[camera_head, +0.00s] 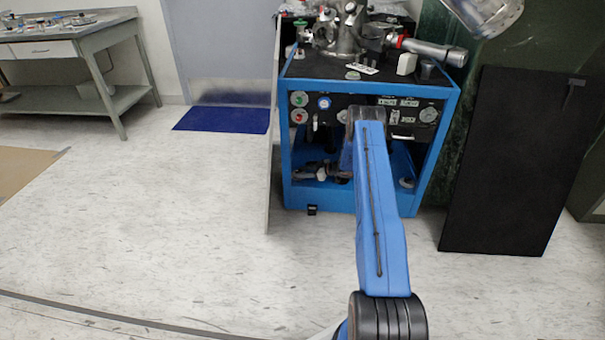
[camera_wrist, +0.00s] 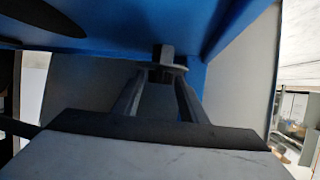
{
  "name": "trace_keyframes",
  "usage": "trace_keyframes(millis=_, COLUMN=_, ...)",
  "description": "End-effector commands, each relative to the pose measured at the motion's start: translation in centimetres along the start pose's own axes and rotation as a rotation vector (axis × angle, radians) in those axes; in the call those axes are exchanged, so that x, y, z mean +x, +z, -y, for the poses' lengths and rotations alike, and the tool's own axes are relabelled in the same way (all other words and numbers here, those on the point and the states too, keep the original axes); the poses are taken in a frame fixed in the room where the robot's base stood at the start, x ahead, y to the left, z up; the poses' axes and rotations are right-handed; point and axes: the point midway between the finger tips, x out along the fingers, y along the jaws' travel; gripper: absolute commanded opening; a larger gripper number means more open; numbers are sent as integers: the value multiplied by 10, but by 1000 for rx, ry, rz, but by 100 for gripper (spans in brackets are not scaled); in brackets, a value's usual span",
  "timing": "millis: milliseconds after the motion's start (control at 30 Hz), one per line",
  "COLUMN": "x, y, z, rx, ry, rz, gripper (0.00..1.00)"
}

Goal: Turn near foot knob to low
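The vacuum cart (camera_head: 450,150) has a blue frame and a black front panel, and stands at the centre right of the head view. A small black foot (camera_head: 312,209) shows at its lower front left. In the wrist view, a dark foot knob (camera_wrist: 167,54) with a wider disc hangs under a blue beam (camera_wrist: 90,45). My gripper (camera_wrist: 164,76) points at it from below, its two dark fingers apart and their tips at the disc's sides. I cannot tell whether they touch it. In the head view my gripper is hidden behind my arm.
A black board (camera_head: 505,165) leans at the right of the cart. A thin pale panel (camera_head: 268,165) stands at its left. A blue mat (camera_head: 222,120) and a workbench (camera_head: 95,45) are farther left. The floor in front is clear.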

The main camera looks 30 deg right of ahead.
Motion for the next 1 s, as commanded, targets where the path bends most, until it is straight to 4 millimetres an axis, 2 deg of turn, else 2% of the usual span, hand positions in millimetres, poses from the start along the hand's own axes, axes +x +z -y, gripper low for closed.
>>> trace_keyframes(millis=167, x=-4, y=-10, z=0, rx=-1, ry=0, rz=0, gripper=38)
trace_keyframes(millis=600, x=-31, y=-75, z=-1, rx=-2, ry=1, rz=-1, gripper=38)
trace_keyframes(millis=800, x=-37, y=-90, z=0, rx=0, ry=0, rz=0, gripper=38)
trace_keyframes(millis=1000, x=-38, y=-92, z=0, rx=0, ry=0, rz=0, gripper=38)
